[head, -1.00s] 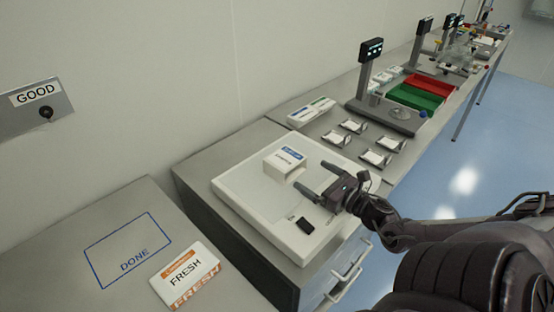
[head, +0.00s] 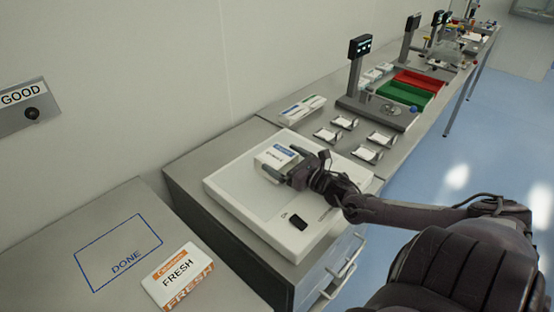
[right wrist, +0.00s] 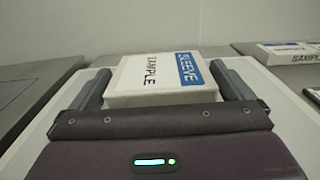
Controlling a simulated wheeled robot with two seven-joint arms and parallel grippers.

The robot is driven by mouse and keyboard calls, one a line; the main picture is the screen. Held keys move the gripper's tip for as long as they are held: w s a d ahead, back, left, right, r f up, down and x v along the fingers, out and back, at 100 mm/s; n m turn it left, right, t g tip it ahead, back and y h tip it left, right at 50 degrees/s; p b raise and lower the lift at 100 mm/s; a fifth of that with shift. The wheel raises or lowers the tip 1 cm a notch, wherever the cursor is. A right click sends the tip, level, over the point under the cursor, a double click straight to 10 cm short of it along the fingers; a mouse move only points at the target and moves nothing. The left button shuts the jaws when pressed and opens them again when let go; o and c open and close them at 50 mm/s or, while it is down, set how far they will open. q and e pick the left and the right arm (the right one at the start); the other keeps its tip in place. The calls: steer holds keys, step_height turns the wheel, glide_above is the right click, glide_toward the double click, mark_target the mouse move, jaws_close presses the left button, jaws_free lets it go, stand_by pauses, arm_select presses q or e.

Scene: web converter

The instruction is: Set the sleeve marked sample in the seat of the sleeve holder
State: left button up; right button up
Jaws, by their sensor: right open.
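The sleeve marked sample (head: 270,156) is a white box with a blue SLEEVE label on its top. It stands on a white flat unit (head: 232,193) and also shows in the right wrist view (right wrist: 150,72). My right gripper (head: 284,163) is open, with one finger on each side of the sleeve. In the right wrist view a narrow gap shows by the right finger; contact on the left is unclear. I cannot tell which thing is the sleeve holder. My left gripper is not in view.
A FRESH box (head: 178,276) lies near the empty DONE outline (head: 118,252) on the left table. Several small stands (head: 367,154) and a post with a display (head: 355,75) are beyond the white unit, with green (head: 405,93) and red (head: 420,80) trays behind.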

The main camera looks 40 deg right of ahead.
mark_target(277, 155)
steer(key=shift+w+a, duration=0.15)
steer(key=shift+w, duration=1.35)
steer(key=c, duration=0.7)
steer(key=shift+r, duration=0.1)
